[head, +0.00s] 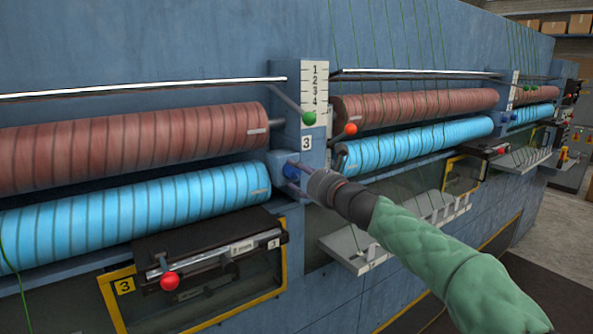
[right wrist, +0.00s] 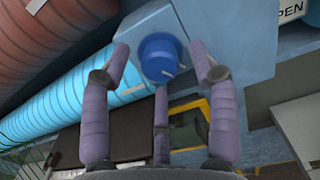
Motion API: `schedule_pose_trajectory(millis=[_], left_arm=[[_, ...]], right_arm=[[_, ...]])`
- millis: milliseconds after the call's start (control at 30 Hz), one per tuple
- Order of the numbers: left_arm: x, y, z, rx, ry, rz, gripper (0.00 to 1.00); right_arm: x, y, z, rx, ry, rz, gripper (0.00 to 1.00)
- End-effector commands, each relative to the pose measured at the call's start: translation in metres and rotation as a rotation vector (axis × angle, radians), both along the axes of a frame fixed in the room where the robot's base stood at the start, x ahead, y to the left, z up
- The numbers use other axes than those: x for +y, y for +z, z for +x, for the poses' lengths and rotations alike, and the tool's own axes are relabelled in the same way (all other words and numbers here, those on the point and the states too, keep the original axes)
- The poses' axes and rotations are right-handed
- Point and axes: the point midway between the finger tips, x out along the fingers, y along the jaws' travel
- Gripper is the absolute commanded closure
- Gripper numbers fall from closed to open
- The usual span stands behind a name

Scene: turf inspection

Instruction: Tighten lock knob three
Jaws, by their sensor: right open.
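The lock knob (right wrist: 161,58) is round and blue, on a blue block below the plate marked 3 (head: 306,143). In the head view the knob (head: 291,170) is partly hidden by my right gripper (head: 297,175). In the right wrist view my right gripper (right wrist: 163,70) is open, with purple fingers spread to the left and right of the knob and a third below it. I cannot tell whether any finger touches it. My left gripper is not in view.
Brown rollers (head: 130,148) and light blue rollers (head: 140,208) flank the block. A red-knobbed bar (head: 169,281) is at lower left.

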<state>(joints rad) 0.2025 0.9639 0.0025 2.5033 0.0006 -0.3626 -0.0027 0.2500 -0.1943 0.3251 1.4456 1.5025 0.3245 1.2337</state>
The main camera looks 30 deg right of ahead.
Motion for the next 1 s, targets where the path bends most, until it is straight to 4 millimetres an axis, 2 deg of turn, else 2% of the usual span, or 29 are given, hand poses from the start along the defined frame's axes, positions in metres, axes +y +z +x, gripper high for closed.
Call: schedule_pose_trajectory(millis=[200,500,567,700,1000], left_arm=[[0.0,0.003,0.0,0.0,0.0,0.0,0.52],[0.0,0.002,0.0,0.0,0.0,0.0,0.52],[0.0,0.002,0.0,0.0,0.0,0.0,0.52],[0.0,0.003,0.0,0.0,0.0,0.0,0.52],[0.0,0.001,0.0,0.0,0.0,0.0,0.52]], right_arm=[[0.002,0.0,0.016,0.0,0.0,-0.001,0.4],[0.001,0.0,0.018,0.0,-0.001,-0.001,0.4],[0.001,0.0,0.017,0.0,-0.001,-0.001,0.54],[0.001,0.0,0.017,0.0,-0.001,-0.001,0.93],[0.001,0.001,0.017,-0.005,-0.002,-0.019,0.96]])
